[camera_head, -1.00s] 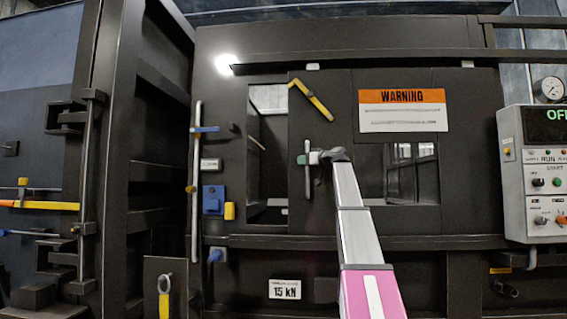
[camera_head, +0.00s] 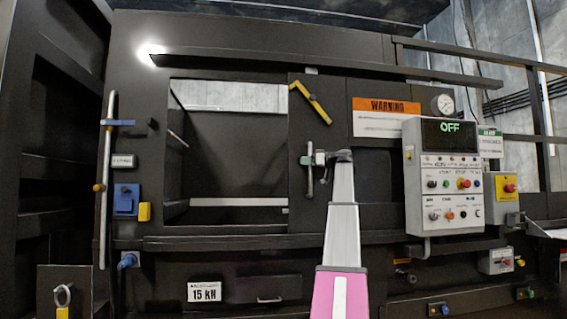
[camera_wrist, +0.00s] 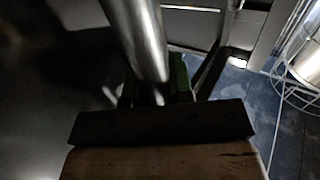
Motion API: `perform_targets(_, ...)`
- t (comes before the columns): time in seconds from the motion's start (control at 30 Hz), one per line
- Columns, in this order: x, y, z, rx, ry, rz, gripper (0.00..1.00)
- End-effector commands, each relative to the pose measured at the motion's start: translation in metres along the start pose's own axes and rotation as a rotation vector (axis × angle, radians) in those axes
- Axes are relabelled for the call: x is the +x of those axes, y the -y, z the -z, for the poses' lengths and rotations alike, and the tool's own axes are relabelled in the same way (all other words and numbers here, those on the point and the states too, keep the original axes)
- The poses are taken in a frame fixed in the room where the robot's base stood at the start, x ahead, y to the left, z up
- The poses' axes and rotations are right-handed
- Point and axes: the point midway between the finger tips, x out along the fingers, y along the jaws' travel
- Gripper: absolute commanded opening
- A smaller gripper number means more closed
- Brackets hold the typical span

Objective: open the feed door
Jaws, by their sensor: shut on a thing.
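The feed door (camera_head: 303,222) is a dark sliding panel, standing well to the right of a wide rectangular opening (camera_head: 225,140). A vertical metal handle (camera_head: 310,182) is on the door near its left edge. My gripper (camera_head: 318,158) is shut on the handle, with my arm reaching up from below. In the wrist view the handle is a shiny round bar (camera_wrist: 138,42) running down between the dark, green-edged jaws; the grip itself is partly hidden.
A control box (camera_head: 412,165) reading OFF stands to the right, overlapping the orange-and-white warning sign (camera_head: 365,122). A vertical rod (camera_head: 107,190) and blue latch block (camera_head: 125,199) are left of the opening. A long rail (camera_head: 320,68) runs above.

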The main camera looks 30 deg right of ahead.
Motion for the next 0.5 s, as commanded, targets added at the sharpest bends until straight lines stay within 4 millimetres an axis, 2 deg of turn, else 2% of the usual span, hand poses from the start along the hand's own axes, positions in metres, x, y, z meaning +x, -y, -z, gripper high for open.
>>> perform_targets(0.03,-0.018,-0.015,0.001,0.001,0.001,-0.004,0.00)
perform_targets(0.1,-0.039,-0.029,0.001,0.001,0.002,-0.004,0.00)
perform_targets(0.5,-0.156,-0.107,0.001,0.001,0.002,-0.003,0.00)
